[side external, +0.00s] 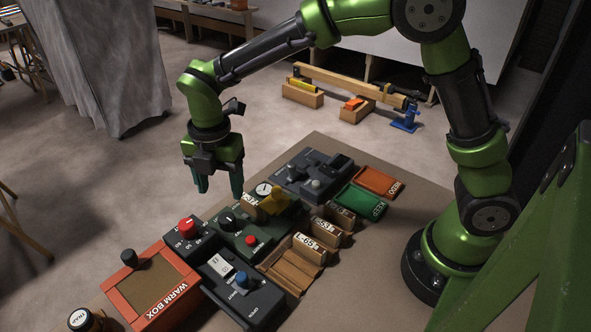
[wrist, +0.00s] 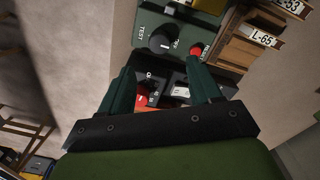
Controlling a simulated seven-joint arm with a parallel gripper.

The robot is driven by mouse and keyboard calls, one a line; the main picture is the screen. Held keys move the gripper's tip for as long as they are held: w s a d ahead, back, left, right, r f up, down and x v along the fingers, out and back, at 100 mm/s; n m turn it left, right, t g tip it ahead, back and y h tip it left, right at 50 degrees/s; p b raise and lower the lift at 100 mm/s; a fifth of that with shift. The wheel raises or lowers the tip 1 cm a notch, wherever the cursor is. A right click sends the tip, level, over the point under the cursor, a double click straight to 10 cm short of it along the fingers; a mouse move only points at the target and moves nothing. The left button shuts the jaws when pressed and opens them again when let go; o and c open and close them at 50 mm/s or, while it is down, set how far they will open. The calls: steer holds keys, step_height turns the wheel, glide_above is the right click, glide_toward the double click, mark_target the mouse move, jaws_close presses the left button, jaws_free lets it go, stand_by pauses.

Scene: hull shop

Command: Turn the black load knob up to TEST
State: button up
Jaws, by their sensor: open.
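The black load knob (side external: 227,217) sits on a green tester box (side external: 247,241) that also carries a red button (side external: 250,240) and a round gauge. In the wrist view the knob (wrist: 161,40) shows ahead of the fingers, with the word TEST (wrist: 140,32) printed to its left. A pale mark shows on the knob, but its exact direction is too small to tell. My gripper (side external: 219,191) is open and empty, pointing down above the boxes, apart from the knob. In the wrist view its fingers (wrist: 160,72) are spread below the knob.
A dark box with a red knob (side external: 187,228) stands beside the tester, and a grey box with a blue knob (side external: 242,278) in front. The orange WARM BOX (side external: 175,302) is at lower left. Wooden holders (side external: 299,265), a green tray (side external: 360,201) and an orange tray (side external: 379,181) lie right.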

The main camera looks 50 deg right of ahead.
mark_target(226, 218)
step_height(226, 218, down, 9)
steer(key=shift+w+f, duration=0.1)
steer(key=shift+f, duration=0.1)
steer(key=shift+c, duration=0.4)
steer(key=c, duration=1)
